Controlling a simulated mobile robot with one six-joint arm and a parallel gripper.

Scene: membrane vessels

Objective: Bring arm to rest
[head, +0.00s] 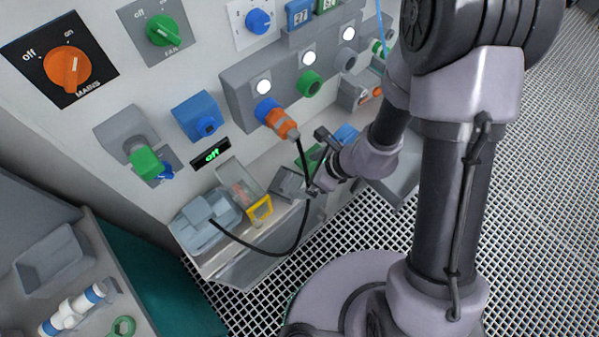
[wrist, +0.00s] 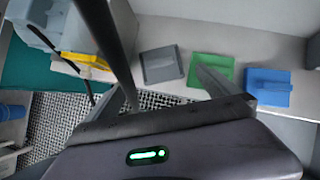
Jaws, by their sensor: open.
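My arm reaches in from the right of the head view toward the wall panel. My gripper (head: 316,164) is open, low in front of the panel, beside a black cable (head: 300,228). In the wrist view its housing spans the bottom, with one grey finger (wrist: 213,81) seen clearly. A thick dark bar crosses the upper left there; I cannot tell if it is the cable. The cable runs from an orange plug (head: 281,123) in the panel down past my gripper to a pale grey-blue box (head: 207,217). I cannot tell whether the gripper touches the cable.
The panel carries an orange mains knob (head: 68,66), a green fan knob (head: 162,30) and a display reading "off" (head: 211,154). A ledge below holds a yellow frame (head: 260,210); green (wrist: 209,67) and blue (wrist: 267,87) pieces show too. Grated floor (head: 530,200) lies open at right.

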